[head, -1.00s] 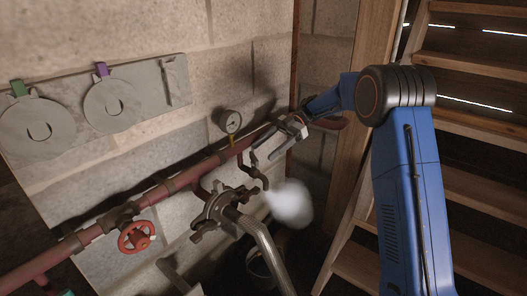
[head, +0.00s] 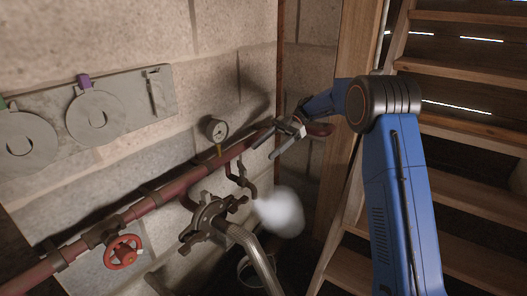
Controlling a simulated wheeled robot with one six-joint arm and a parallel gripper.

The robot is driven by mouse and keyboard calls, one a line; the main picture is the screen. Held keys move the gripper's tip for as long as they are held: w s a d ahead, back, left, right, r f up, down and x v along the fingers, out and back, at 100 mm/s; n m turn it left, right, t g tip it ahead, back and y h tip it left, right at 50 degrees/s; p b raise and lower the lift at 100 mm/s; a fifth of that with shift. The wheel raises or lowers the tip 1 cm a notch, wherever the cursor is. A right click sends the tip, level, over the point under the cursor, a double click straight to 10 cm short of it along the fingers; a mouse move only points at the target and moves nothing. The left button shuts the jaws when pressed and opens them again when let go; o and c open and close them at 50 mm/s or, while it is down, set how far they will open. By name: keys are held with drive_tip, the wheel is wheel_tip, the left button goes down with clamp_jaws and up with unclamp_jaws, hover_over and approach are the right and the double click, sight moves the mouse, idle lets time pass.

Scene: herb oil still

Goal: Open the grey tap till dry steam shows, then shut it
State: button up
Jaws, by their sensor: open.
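A thin drain branch (head: 240,174) drops from the red main pipe and ends in a small downturned outlet. No separate grey handle can be made out on it; the tap is small and dark here. A dense white steam cloud (head: 280,212) hangs just right of and below the outlet, starting very close to its mouth. My gripper (head: 257,155) is open, with its two fingers apart and pointing down-left. It appears above and right of the branch with nothing visible between the fingers. I cannot tell its exact depth from the tap.
The red main pipe (head: 155,200) runs along the block wall, with a pressure gauge (head: 217,130) above it and a red handwheel (head: 123,252) at left. A clamped coupling (head: 207,218) with a metal hose (head: 250,252) lies below. Wooden stairs (head: 470,125) stand at right.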

drive_tip(key=s+v, duration=0.1)
drive_tip(key=v, duration=0.8)
drive_tip(key=shift+d, duration=0.35)
idle(0.5)
drive_tip(key=shift+r, duration=0.15)
